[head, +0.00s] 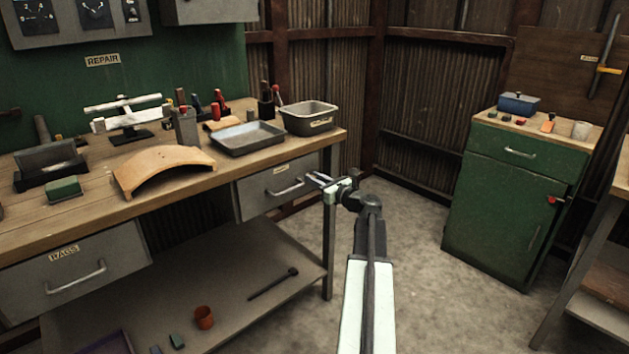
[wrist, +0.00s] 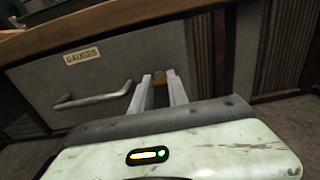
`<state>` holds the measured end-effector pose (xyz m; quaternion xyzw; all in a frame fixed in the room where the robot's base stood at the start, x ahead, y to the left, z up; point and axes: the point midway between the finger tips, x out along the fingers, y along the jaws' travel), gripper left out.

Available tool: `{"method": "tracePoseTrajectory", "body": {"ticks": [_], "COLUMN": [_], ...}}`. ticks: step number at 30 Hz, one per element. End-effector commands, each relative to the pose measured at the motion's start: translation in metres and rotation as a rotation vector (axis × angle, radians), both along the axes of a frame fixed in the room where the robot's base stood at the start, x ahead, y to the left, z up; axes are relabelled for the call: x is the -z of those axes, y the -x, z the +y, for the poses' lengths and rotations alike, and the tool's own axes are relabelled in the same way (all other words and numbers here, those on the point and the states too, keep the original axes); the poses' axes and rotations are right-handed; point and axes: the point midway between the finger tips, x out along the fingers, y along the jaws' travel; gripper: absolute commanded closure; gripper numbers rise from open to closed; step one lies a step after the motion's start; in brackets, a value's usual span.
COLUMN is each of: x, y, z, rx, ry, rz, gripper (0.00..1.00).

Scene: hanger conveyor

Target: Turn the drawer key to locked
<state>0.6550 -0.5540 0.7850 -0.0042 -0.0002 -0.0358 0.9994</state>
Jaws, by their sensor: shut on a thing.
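The grey drawer labelled GAUGES (wrist: 88,82) is closed under the right end of the workbench; it also shows in the head view (head: 258,197). My gripper (head: 322,180) reaches to the right side of this drawer front, right of its bar handle (wrist: 92,97). In the wrist view the gripper's fingers (wrist: 160,80) are shut on a small brass-coloured piece, the drawer key (wrist: 160,75). The fingers hide most of it, so its angle cannot be told. In the head view the key is hidden by the gripper.
A second drawer labelled RAGS (head: 65,275) is at the left. The bench top (head: 110,175) holds a grey tray (head: 247,138), a metal bin (head: 310,117) and a curved tan piece (head: 163,170). A green cabinet (head: 505,200) stands at the right. Open floor (head: 420,270) lies between.

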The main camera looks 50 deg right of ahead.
Motion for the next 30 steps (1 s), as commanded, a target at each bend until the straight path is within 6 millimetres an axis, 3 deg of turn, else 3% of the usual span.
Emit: {"method": "tracePoseTrajectory", "body": {"ticks": [11, 30], "x": [0.0004, 0.0004], "y": [-0.0015, -0.0006], "z": [0.0002, -0.0004], "rx": [-0.007, -0.004], "ry": [0.182, 0.781], "rz": [0.013, 0.055], "gripper": [1.0, 1.0]}}
